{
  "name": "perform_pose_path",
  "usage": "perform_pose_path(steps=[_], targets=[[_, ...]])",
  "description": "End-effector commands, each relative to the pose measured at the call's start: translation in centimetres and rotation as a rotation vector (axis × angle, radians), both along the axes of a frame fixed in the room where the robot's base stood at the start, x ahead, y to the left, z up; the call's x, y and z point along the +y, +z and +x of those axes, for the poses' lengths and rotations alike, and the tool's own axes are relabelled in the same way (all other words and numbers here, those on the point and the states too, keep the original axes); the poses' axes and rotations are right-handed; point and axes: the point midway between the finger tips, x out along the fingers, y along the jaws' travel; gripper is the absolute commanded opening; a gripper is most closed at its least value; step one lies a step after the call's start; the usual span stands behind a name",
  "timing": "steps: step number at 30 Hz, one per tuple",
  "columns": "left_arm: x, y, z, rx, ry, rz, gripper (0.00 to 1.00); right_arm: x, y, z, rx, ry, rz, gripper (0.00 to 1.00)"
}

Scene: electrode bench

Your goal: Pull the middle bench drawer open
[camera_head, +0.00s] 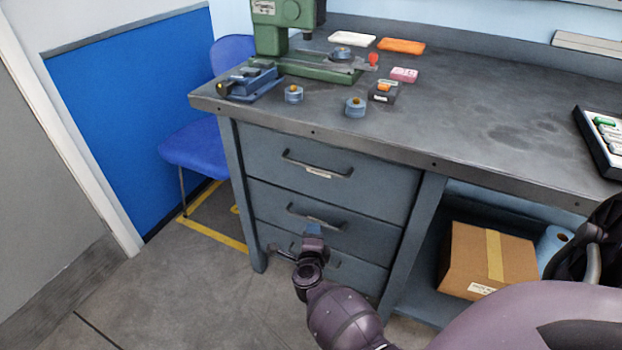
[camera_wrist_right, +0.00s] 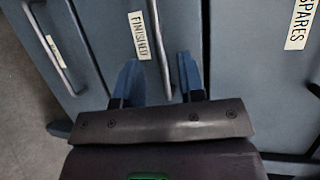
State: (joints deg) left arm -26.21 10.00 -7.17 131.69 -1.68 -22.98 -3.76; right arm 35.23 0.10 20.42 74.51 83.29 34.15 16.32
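The middle drawer (camera_head: 345,232) of the grey-blue bench looks shut, flush with its neighbours. Its bar handle (camera_head: 317,218) shows in the head view. In the right wrist view the middle drawer (camera_wrist_right: 125,40) bears a "FINISHED" label, and its handle (camera_wrist_right: 158,45) runs between the two blue fingers. My right gripper (camera_head: 314,229) is in front of this drawer at the handle. In the right wrist view the gripper (camera_wrist_right: 160,78) is open, with a gap on each side of the handle. Whether the fingertips reach past the bar is unclear. My left gripper is not in view.
The top drawer (camera_head: 375,180) and bottom drawer (camera_head: 350,273) also look shut. A cardboard box (camera_head: 465,260) stands on the shelf at right. A blue chair (camera_head: 195,145) is left of the bench. Open floor (camera_head: 190,300) lies in front and left.

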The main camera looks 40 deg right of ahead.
Motion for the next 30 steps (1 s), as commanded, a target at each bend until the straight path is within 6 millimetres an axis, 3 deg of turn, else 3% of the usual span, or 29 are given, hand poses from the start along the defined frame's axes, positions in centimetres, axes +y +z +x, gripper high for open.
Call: perform_pose_path(steps=[1,10,24,25,30], targets=[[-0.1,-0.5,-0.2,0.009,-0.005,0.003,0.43,-0.7,-0.8,0.5,0.007,-0.001,-0.002,0.36],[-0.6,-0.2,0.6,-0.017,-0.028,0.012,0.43,-3.7,-1.5,3.4,0.007,-0.001,-0.002,0.36],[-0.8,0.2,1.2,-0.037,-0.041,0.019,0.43,-4.5,-1.3,4.4,0.002,-0.001,0.000,0.36],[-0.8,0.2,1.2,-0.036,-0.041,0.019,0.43,-4.5,-1.3,4.4,0.002,-0.001,0.000,0.35],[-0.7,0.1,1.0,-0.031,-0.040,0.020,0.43,-4.4,-1.3,4.4,0.003,0.000,0.000,0.09]])
